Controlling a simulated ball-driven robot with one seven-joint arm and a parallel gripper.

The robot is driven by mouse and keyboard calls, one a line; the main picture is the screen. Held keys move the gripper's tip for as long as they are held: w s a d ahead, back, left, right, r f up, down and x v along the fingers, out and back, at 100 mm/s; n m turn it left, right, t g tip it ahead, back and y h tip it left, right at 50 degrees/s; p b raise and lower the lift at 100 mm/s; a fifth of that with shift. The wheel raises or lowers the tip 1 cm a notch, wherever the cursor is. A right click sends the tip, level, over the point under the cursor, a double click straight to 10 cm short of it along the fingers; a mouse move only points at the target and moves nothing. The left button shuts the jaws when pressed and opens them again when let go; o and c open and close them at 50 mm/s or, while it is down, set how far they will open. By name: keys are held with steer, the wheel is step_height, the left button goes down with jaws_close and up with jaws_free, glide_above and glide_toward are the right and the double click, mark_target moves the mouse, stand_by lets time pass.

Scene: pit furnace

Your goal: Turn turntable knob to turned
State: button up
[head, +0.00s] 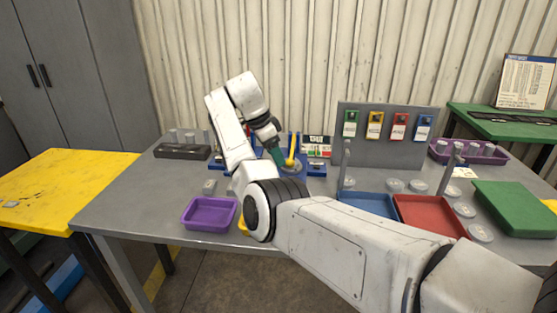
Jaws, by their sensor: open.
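A blue fixture (315,170) stands at the back middle of the grey workbench. A yellow upright piece (291,152) rises from it beside a round grey disc (291,167); I cannot tell for certain which part is the turntable knob. My gripper (277,157) points down over the fixture, just left of the yellow piece. It is open, and I see nothing held in it. My arm hides the left part of the fixture, and I cannot tell whether the fingers touch anything.
A purple tray (209,213) sits at the front left. A blue tray (366,204), a red tray (430,215) and a green block (514,208) lie to the right. A grey panel (385,150) with several coloured tags stands behind. Bare bench lies left of the purple tray.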

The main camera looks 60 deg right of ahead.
steer(key=s+m+t, duration=0.6)
steer(key=s+m, duration=0.1)
steer(key=m, duration=1.1)
steer(key=shift+y, duration=0.4)
steer(key=x, duration=1.1)
steer(key=shift+s+d+p, duration=0.1)
steer(key=shift+d+p, duration=0.25)
steer(key=shift+p, duration=0.05)
steer(key=shift+c, duration=0.2)
steer(key=c, duration=1)
steer(key=shift+m+g+h, duration=0.3)
steer(key=shift+m+h, duration=0.1)
steer(key=shift+m, duration=0.9)
steer(key=o, duration=1)
